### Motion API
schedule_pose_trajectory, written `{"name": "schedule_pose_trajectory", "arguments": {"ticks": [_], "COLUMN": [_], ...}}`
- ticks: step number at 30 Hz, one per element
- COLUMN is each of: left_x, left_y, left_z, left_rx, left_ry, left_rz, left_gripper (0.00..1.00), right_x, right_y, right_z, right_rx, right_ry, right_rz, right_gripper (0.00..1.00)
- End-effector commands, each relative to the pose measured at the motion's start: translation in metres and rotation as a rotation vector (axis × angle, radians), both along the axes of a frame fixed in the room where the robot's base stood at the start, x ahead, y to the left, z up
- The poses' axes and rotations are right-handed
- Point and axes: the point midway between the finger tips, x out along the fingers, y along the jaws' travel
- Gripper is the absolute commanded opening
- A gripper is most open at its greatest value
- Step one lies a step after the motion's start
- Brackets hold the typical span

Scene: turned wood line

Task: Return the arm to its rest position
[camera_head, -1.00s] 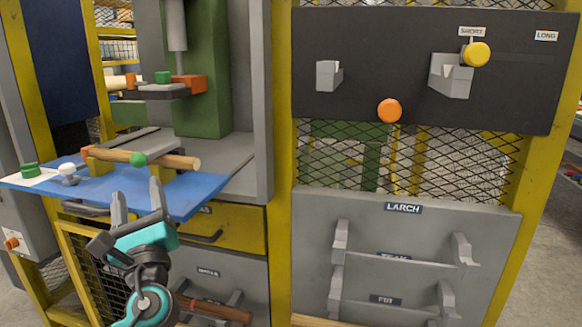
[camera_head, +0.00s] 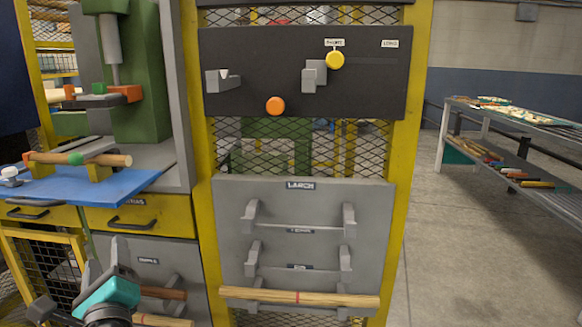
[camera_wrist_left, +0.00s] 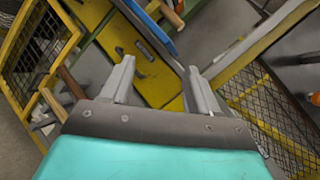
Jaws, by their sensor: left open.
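My left gripper (camera_head: 106,262) is low at the left of the head view, in front of the grey lower rack panel. In the left wrist view its two fingers (camera_wrist_left: 158,68) stand apart with nothing between them. My right gripper is not in view.
A grey LARCH rack (camera_head: 300,203) has several brackets, with a long rod (camera_head: 330,298) at its bottom.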

Motion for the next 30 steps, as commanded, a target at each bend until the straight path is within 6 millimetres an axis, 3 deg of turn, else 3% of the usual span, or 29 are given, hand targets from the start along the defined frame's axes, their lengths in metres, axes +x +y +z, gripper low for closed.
{"name": "schedule_pose_trajectory", "arguments": {"ticks": [1, 6, 9, 15, 20, 21, 27, 30], "left_x": [-0.005, -0.035, -0.062, -0.129, -0.181, -0.175, -0.179, -0.182], "left_y": [-0.009, -0.053, -0.083, -0.143, -0.181, -0.176, -0.166, -0.161], "left_z": [-0.033, -0.129, -0.174, -0.234, -0.249, -0.225, -0.185, -0.167], "left_rx": [-0.163, -0.781, -1.164, -1.944, -2.521, -2.486, -2.457, -2.446], "left_ry": [0.035, 0.118, 0.147, 0.13, 0.016, 0.015, -0.001, -0.01], "left_rz": [-0.064, -0.208, -0.22, -0.083, 0.173, 0.147, 0.154, 0.156], "left_gripper": [0.61, 0.61, 0.61, 0.61, 0.61, 0.61, 0.61, 0.61], "right_x": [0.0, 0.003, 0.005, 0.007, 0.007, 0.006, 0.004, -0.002], "right_y": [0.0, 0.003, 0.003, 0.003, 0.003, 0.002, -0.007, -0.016], "right_z": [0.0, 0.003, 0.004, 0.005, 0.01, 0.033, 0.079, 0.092], "right_rx": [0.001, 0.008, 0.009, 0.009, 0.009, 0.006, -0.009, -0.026], "right_ry": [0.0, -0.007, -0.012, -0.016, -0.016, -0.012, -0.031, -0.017], "right_rz": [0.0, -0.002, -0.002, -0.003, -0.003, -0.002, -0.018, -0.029], "right_gripper": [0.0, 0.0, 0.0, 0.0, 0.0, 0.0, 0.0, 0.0]}}
